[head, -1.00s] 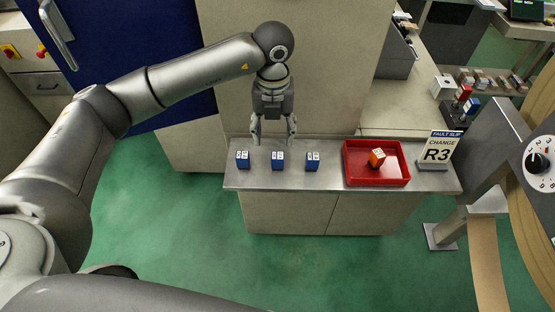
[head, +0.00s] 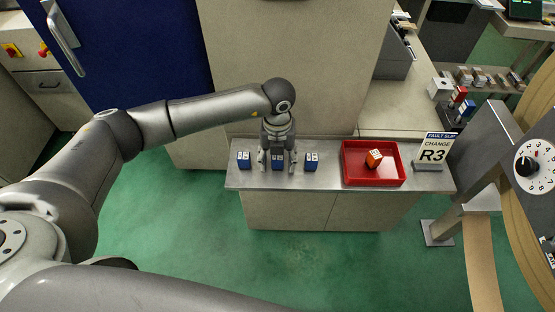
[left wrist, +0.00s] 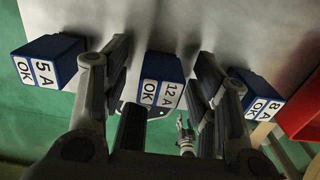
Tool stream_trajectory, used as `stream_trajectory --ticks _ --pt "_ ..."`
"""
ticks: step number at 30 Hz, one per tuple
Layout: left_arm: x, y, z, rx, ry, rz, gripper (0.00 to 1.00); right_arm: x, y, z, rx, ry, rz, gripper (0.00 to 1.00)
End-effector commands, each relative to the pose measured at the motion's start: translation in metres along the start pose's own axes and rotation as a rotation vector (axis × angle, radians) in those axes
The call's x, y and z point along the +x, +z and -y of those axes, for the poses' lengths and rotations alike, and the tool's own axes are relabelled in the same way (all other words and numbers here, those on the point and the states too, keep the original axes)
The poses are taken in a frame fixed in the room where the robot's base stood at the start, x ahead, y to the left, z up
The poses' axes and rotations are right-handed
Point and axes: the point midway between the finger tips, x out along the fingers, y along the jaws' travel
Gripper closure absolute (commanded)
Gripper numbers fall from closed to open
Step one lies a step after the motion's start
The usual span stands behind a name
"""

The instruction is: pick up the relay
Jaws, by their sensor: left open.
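Three blue relays with white labels stand in a row on the steel-topped bench: a left one (head: 244,160), a middle one (head: 278,165) and a right one (head: 311,161). In the left wrist view their labels read 5 A OK (left wrist: 46,62), 12 A OK (left wrist: 162,82) and 8 A OK (left wrist: 262,95). My left gripper (head: 278,168) points down over the middle relay, one finger on each side of it. It is open. In the left wrist view the 12 A relay shows between the fingers; contact cannot be made out.
A red tray (head: 347,177) with an orange block (head: 374,158) in it stands right of the relays. A sign (head: 433,150) reading FAULT SLIP, CHANGE R3 stands at the bench's right end. The outer relays stand close beside my left gripper. A dial (head: 536,166) shows at far right.

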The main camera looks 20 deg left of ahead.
Motion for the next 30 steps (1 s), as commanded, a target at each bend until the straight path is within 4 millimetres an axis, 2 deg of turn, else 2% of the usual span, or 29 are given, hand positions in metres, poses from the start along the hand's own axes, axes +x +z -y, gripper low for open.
stream_trajectory --ticks 1,9,12,23,29,30 --pt "0.0 0.0 0.0 0.0 0.0 0.0 0.48 0.0 0.0 0.0 0.0 0.0 0.0 0.55" --pt "-0.001 0.0 0.0 0.0 0.0 0.0 0.83 0.0 0.0 0.0 0.0 0.0 0.0 0.55" --pt "-0.001 0.0 0.0 0.0 0.0 0.0 0.93 0.0 0.0 0.0 0.0 0.0 0.0 0.55" --pt "-0.006 0.001 0.0 0.0 -0.001 0.002 0.93 0.004 0.0 0.001 -0.001 -0.001 0.0 0.55" --pt "-0.029 0.002 0.0 0.002 -0.003 0.006 0.93 0.02 0.002 0.002 -0.001 -0.002 0.0 0.55" --pt "-0.036 0.0 -0.006 -0.001 -0.002 0.004 0.93 0.02 0.002 0.003 0.0 -0.003 0.0 0.55"
